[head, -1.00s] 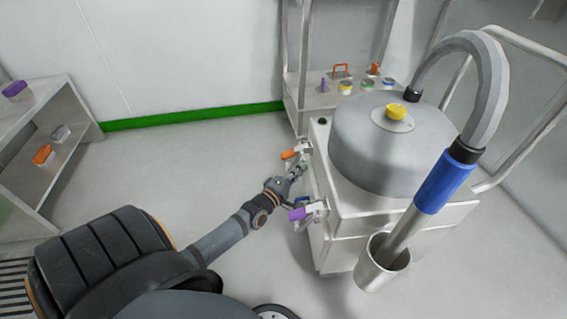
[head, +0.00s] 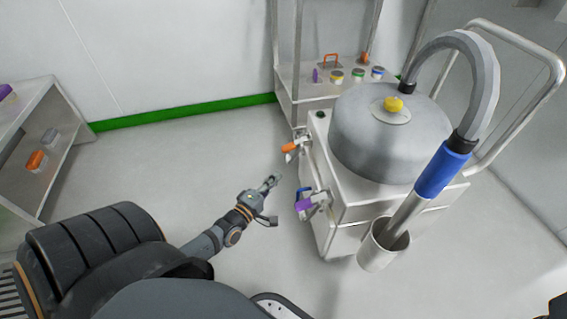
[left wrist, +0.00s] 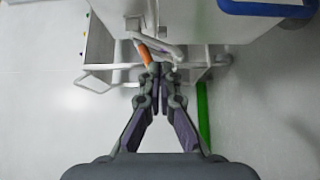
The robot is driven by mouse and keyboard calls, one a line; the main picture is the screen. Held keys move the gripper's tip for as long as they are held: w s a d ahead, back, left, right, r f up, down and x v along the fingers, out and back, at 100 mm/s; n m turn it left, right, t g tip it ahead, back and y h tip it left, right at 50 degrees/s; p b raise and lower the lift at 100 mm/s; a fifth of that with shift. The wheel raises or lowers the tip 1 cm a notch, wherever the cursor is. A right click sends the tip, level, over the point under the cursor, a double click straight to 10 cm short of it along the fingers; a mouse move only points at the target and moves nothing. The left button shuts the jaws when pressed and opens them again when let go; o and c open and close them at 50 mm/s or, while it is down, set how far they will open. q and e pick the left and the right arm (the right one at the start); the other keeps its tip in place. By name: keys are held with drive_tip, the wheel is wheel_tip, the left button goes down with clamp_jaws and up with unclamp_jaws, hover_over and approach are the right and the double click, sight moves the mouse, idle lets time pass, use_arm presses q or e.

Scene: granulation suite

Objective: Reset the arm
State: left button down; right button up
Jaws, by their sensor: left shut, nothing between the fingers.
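My left arm reaches in from the lower left of the head view. Its left gripper (head: 274,181) is over clear floor, a short way left of the wheeled machine (head: 388,135). The fingers are shut with nothing between them; they also show closed together in the left wrist view (left wrist: 158,72). The machine's orange-handled valve (head: 289,147) and purple-handled valve (head: 304,203) face the gripper, apart from it. My right gripper does not show.
A hose with a blue grip (head: 441,175) ends in a metal cup (head: 383,246) on the machine's front. A shelf rack (head: 297,108) with small jars stands behind. A grey shelf unit (head: 62,113) is at the left. The floor between is clear.

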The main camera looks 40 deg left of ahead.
use_arm(q)
drive_tip(key=shift+s, duration=0.8)
